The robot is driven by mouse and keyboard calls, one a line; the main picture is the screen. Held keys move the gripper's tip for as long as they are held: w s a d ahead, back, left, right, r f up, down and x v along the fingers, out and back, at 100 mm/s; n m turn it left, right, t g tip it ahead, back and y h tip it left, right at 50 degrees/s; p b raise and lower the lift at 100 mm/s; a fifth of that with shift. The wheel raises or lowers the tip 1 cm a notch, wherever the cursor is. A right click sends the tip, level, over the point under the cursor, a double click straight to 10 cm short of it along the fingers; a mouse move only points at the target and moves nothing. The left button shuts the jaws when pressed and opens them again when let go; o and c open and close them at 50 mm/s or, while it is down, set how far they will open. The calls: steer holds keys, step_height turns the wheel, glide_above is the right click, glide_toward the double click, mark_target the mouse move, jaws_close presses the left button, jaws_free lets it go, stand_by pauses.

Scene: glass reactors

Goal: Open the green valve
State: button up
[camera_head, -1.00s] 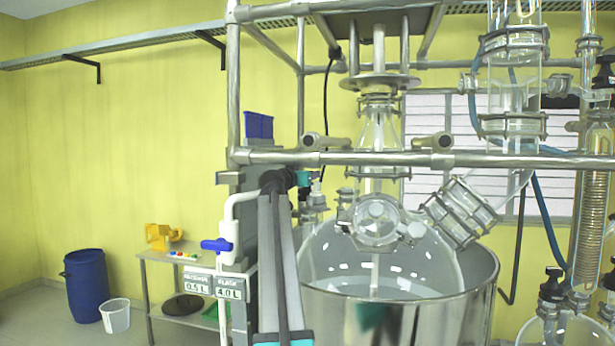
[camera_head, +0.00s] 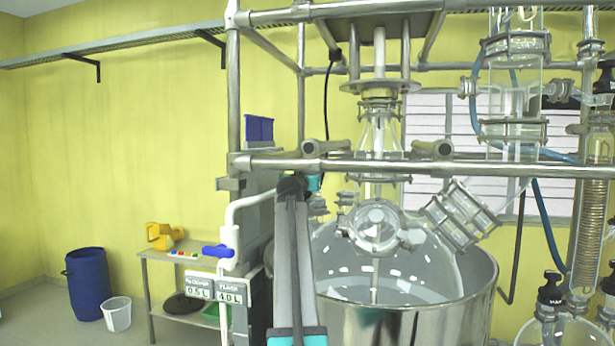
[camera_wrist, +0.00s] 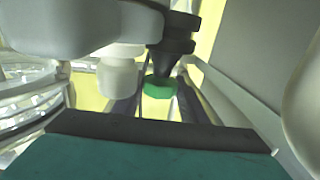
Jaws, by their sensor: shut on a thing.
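The green valve (camera_wrist: 158,87) shows in the wrist view as a small green knob below a black fitting (camera_wrist: 172,45). My gripper (camera_wrist: 158,101) is around it, with one dark finger on each side, and is shut on it. The exact contact is dim and partly hidden. In the head view my arm rises in front of the reactor stand, and the green valve cannot be made out there.
A blue-handled valve (camera_head: 217,250) sits on a white pipe to the left of my arm. The steel vessel (camera_head: 405,322) and glass reactor parts stand close on the right. A metal frame bar (camera_head: 400,163) crosses above. A blue barrel (camera_head: 89,284) stands far left.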

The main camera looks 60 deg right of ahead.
steer(key=shift+s+n+t+y+p, duration=0.1)
steer(key=shift+n+t+y+p, duration=0.4)
steer(key=shift+n+t+p, duration=0.55)
steer(key=shift+n+t+y, duration=0.55)
steer(key=shift+t+y, duration=0.15)
steer(key=shift+t, duration=0.45)
steer(key=n+t+y+b, duration=0.1)
steer(key=b, duration=0.2)
steer(key=n+t+y+b, duration=0.1)
steer(key=t+b, duration=0.1)
steer(key=b, duration=0.2)
steer(key=shift+d+f+n+y, duration=0.15)
steer(key=shift+f+n+y, duration=0.15)
steer(key=shift+y, duration=0.1)
steer(key=shift+r+n+t+y+b, duration=0.25)
steer(key=shift+n+t+y+b, duration=0.45)
steer(key=shift+b, duration=1.1)
steer(key=o, duration=1.1)
steer(key=shift+c, duration=0.2)
steer(key=shift+a+r+m+g+p, duration=0.2)
steer(key=shift+m+g+p, duration=0.1)
steer(key=shift+p, duration=0.75)
steer(key=m+g+h+p, duration=0.1)
steer(key=h+p, duration=0.1)
steer(key=p, duration=0.2)
steer(key=shift+m+g+p, duration=0.3)
steer(key=shift+p, duration=0.1)
